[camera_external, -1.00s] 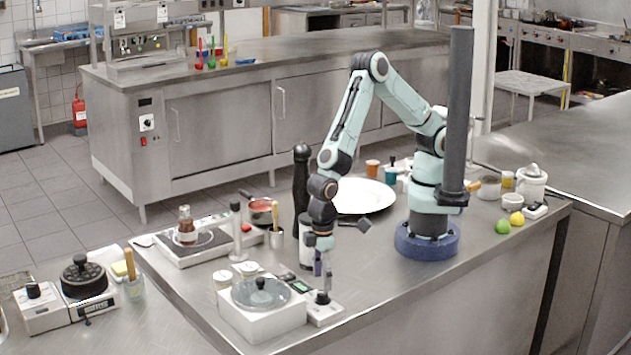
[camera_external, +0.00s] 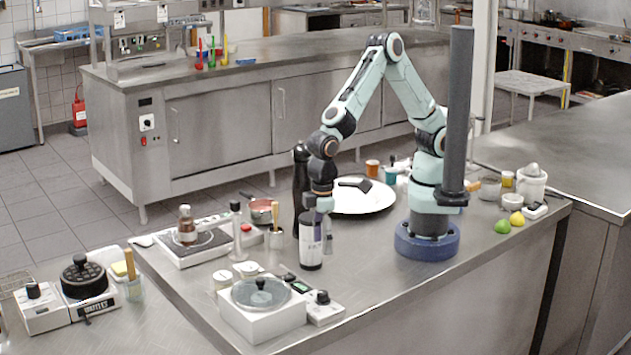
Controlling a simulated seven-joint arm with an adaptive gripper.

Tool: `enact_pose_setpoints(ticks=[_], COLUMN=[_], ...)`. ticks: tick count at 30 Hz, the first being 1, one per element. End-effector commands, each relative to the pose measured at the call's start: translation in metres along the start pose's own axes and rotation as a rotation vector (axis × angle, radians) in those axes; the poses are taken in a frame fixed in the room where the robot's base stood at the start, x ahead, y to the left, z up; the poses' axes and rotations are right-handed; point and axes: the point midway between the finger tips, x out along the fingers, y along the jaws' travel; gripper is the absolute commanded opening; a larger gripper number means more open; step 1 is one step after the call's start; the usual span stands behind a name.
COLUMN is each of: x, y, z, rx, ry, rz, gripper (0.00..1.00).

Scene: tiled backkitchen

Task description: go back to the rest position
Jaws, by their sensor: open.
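My gripper (camera_external: 322,234) hangs pointing down at the end of my bent arm, raised above the steel counter (camera_external: 385,290). In this view it overlaps a dark bottle with a pale label (camera_external: 309,252). I see nothing held between its fingers, which are small here. The gripper is open. Whether the fingers touch the bottle cannot be told from this one view.
A white box with a round lidded top (camera_external: 262,310) stands at the front. A tall dark pepper mill (camera_external: 300,185) and a large white plate (camera_external: 365,202) are close behind the gripper. A dark post (camera_external: 457,115) rises beside my base.

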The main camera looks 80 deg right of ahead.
Motion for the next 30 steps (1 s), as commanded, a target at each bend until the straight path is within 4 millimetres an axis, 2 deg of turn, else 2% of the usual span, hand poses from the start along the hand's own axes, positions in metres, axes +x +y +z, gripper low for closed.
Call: enact_pose_setpoints(ticks=[3,5,8,11,12,14,15,17,18,21,24,27,30], x=[-0.001,-0.011,-0.046,-0.093,-0.11,-0.131,-0.141,-0.149,-0.152,-0.145,-0.126,-0.107,-0.098], y=[0.007,0.018,0.055,0.123,0.153,0.193,0.215,0.24,0.252,0.261,0.249,0.231,0.22], z=[-0.004,-0.012,-0.032,-0.032,-0.022,0.004,0.025,0.061,0.086,0.145,0.191,0.216,0.229], rx=[0.019,0.052,0.149,0.294,0.356,0.435,0.479,0.534,0.562,0.592,0.554,0.467,0.385], ry=[0.002,0.027,0.118,0.223,0.253,0.281,0.291,0.292,0.285,0.248,0.176,0.081,0.014], rz=[0.0,-0.006,-0.009,0.013,0.027,0.047,0.057,0.068,0.07,0.053,0.008,-0.04,-0.068], gripper=[0.53,0.53,0.53,0.53,0.53,0.53,0.53,0.53,0.53,0.53,0.53,0.53,0.53])
